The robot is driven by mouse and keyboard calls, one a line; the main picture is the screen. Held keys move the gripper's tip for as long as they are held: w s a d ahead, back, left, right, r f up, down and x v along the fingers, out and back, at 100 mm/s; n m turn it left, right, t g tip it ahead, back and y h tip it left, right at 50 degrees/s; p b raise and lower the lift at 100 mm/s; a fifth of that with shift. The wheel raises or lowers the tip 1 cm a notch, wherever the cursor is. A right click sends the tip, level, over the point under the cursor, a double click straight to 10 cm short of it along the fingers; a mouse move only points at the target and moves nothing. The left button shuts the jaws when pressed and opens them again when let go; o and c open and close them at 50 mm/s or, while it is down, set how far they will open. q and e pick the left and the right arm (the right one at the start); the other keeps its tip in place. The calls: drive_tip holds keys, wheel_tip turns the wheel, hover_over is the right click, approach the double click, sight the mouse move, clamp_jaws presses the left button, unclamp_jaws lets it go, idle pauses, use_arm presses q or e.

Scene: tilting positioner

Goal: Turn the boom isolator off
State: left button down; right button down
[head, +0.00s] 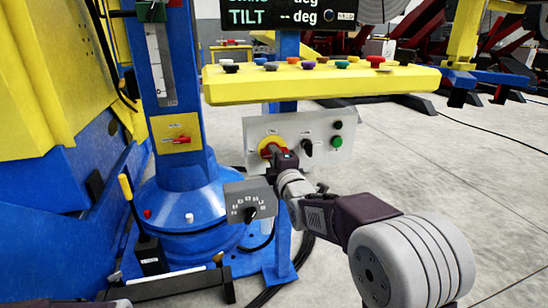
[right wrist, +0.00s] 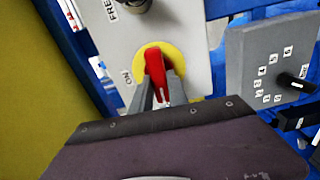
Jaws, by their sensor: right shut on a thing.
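A red rotary handle on a round yellow disc (head: 264,143) sits on a light grey panel (head: 312,128) under the yellow button shelf. In the right wrist view the red handle (right wrist: 155,68) stands out from its yellow disc, with an ON label (right wrist: 127,77) to its left. My right gripper (head: 281,157) is shut on this handle, its fingers on either side of it. The handle's exact setting is partly hidden by the fingers. A second red handle (head: 181,140) on a square yellow plate is on the blue column. My left gripper is out of view.
The grey panel also bears a black selector (head: 307,146) and a green button (head: 337,142). A grey dial box (head: 250,201) is just below my gripper. The yellow shelf (head: 320,86) overhangs the panel. A yellow-topped lever (head: 126,188) stands lower left.

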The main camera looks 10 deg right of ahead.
drive_tip(key=shift+f+n, duration=0.1)
drive_tip(key=shift+n, duration=0.3)
drive_tip(key=c, duration=1.3)
unclamp_jaws()
drive_tip(key=s+p, duration=0.2)
drive_tip(key=s, duration=0.7)
drive_tip(key=shift+d+p, duration=0.15)
drive_tip(key=shift+p, duration=0.15)
